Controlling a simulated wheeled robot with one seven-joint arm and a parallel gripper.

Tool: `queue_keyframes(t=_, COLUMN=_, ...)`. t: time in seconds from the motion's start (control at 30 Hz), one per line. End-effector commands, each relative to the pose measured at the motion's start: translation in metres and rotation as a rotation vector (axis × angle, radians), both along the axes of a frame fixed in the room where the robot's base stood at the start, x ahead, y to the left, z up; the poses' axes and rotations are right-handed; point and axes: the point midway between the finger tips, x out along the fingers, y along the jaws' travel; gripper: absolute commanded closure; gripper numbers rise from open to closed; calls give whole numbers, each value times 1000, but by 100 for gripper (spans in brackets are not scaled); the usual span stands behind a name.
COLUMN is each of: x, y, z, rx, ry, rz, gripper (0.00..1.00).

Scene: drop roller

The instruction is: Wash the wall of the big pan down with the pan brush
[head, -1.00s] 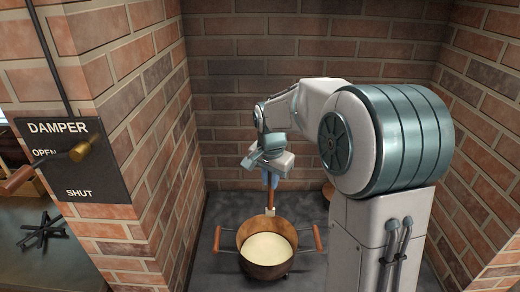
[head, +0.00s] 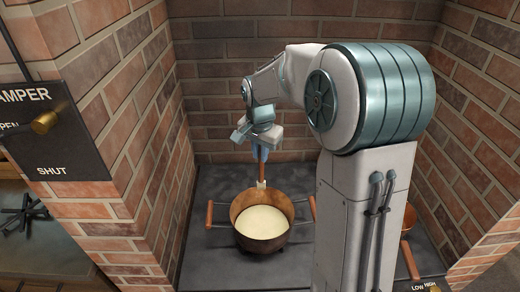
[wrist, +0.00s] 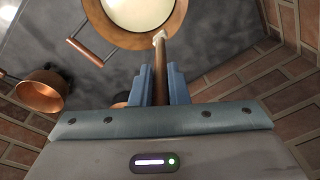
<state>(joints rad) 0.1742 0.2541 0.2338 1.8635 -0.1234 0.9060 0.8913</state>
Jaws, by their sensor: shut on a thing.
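The big pan (head: 262,243) is a copper-brown pot with two wooden side handles, standing on the dark slab and holding a pale cream liquid. It also shows at the top of the wrist view (wrist: 176,28). My gripper (head: 260,152) is above the pan's far rim, its blue fingers pointing down. In the wrist view the fingers (wrist: 160,84) are shut on the wooden handle of the pan brush (wrist: 160,62). The brush's pale head (head: 261,185) is at the far rim of the pan; I cannot tell whether it touches the wall.
A smaller copper pan (wrist: 40,92) stands on the slab, partly hidden behind my arm column in the head view (head: 407,258). Brick walls close in the back and both sides. A damper plate (head: 55,130) with a lever is on the left wall. The slab (head: 205,255) left of the pan is clear.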

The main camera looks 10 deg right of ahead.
Motion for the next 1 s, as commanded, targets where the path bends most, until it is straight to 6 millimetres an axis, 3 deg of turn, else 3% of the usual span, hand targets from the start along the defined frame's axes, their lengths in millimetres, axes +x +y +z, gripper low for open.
queue_keyframes(t=0.6, x=0, y=0, z=-66, rx=1, ry=1, rz=0, gripper=100)
queue_keyframes(t=1.0, x=0, y=0, z=-79, rx=1, ry=1, rz=-1, gripper=100)
